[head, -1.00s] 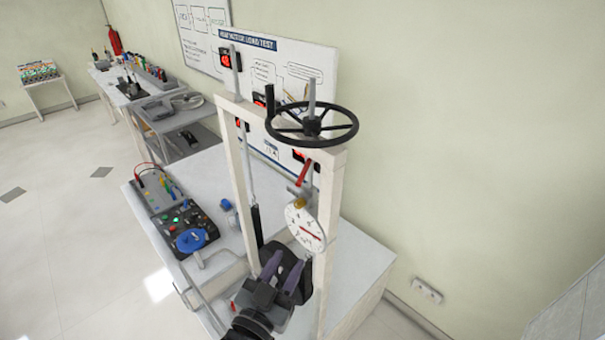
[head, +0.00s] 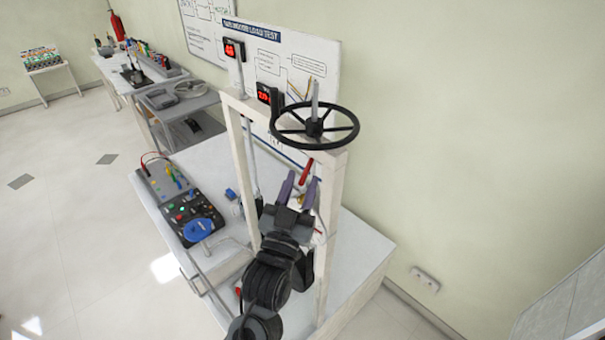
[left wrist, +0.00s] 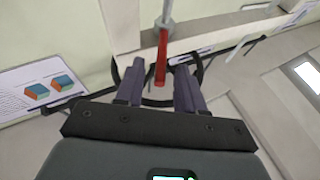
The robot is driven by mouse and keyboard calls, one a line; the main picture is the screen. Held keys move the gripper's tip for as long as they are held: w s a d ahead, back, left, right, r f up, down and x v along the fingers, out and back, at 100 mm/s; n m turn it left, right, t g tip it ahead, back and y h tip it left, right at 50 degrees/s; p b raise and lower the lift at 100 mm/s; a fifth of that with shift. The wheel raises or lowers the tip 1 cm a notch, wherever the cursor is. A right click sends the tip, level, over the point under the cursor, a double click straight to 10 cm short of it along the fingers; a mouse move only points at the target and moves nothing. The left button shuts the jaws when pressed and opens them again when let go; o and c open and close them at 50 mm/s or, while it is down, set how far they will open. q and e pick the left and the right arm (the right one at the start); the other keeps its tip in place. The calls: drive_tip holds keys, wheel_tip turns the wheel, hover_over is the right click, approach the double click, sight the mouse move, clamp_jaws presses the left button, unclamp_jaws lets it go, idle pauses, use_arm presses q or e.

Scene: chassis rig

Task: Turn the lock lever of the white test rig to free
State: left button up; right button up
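The white test rig (head: 332,200) is a tall frame with a black handwheel (head: 314,128) on its top beam. The red lock lever (head: 306,170) hangs below the beam, under the wheel. In the left wrist view, the red lever (left wrist: 161,60) shows at its full length, with its lower end between the fingertips. My left gripper (head: 299,184) is open, its two purple fingers pointing up at the lever. The fingers also show apart in the left wrist view (left wrist: 160,72), with a gap on each side of the lever. The dial below is mostly hidden by my gripper. My right gripper is not in view.
A control box with a blue knob (head: 199,229) stands on the bench to the left of the rig. A whiteboard (head: 290,60) is behind the frame. The rig's two posts stand close on either side of my left gripper.

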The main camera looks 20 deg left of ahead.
use_arm(q)
drive_tip(key=shift+x, duration=0.8)
clamp_jaws()
